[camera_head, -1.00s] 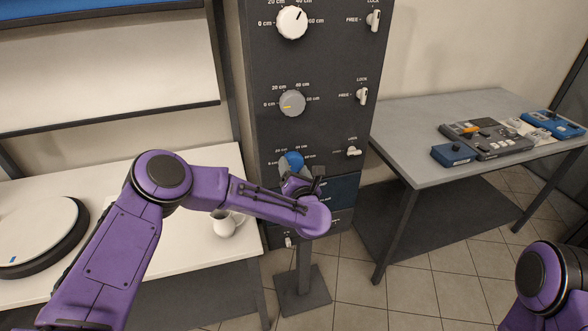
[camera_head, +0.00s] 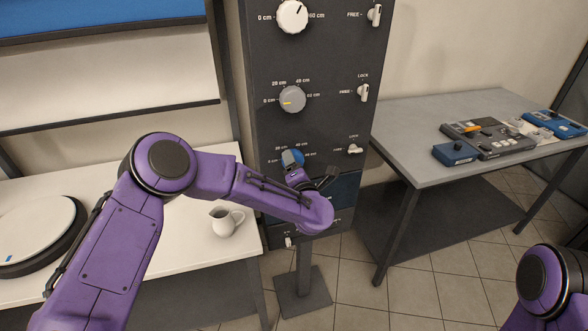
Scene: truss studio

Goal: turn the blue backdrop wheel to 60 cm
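The blue backdrop wheel (camera_head: 286,160) is low on the dark control panel (camera_head: 332,55), under a white wheel and a grey wheel. A white lock lever (camera_head: 354,149) is to the right of the wheel. My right gripper is out of view; only my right arm shows at the lower right.
A grey wheel (camera_head: 292,99) and a white wheel (camera_head: 292,16) are above, each with a lever to its right. A white jug (camera_head: 226,221) stands on the white table (camera_head: 200,255) at left. A grey table (camera_head: 420,130) with consoles is at right.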

